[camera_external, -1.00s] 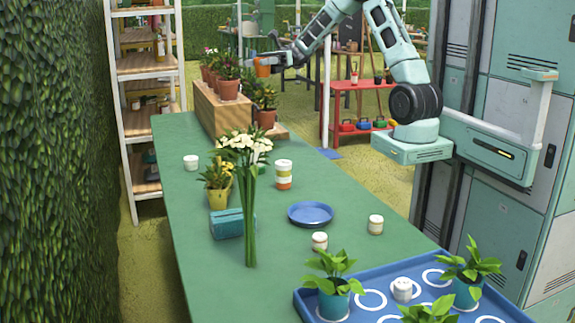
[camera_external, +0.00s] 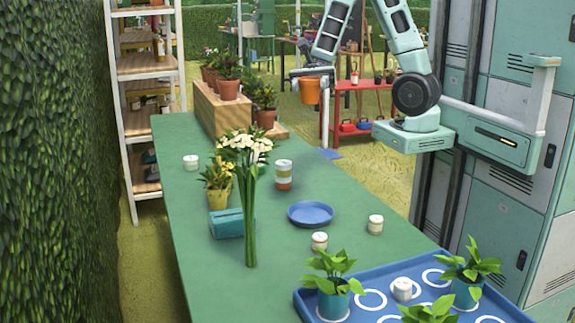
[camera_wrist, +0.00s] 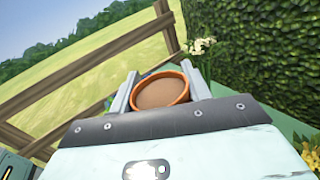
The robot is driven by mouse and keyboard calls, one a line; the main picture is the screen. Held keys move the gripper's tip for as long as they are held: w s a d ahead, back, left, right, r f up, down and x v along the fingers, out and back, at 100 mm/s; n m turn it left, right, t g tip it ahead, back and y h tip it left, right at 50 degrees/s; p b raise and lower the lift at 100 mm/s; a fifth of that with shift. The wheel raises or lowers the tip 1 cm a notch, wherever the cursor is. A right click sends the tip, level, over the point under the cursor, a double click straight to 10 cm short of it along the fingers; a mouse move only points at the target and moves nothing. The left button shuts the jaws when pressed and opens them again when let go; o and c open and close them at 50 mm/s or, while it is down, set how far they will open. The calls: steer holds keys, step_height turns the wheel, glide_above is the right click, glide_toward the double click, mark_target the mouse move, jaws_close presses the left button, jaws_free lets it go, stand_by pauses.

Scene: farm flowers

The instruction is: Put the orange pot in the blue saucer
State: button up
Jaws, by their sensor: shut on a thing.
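The orange pot (camera_external: 310,92) hangs upright from my gripper (camera_external: 310,74) in the external view, in the air past the far right edge of the green table. In the wrist view the pot (camera_wrist: 162,90) shows its round rim and brown inside between the two fingers of my gripper (camera_wrist: 160,92), which is shut on it. The blue saucer (camera_external: 311,214) lies empty on the table, nearer the camera than the pot and well apart from it. In the wrist view most of the saucer is hidden or cannot be made out.
A blue tray (camera_external: 310,303) with plants is in front. A wooden crate (camera_external: 222,112) with potted plants stands at the back.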

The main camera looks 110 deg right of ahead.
steer(key=b, duration=0.1)
glide_above(306, 215)
step_height(306, 215, down, 28)
steer(key=shift+r, duration=0.1)
stand_by(0.5)
steer(key=shift+f, duration=0.25)
steer(key=shift+f, duration=0.35)
steer(key=o, duration=1)
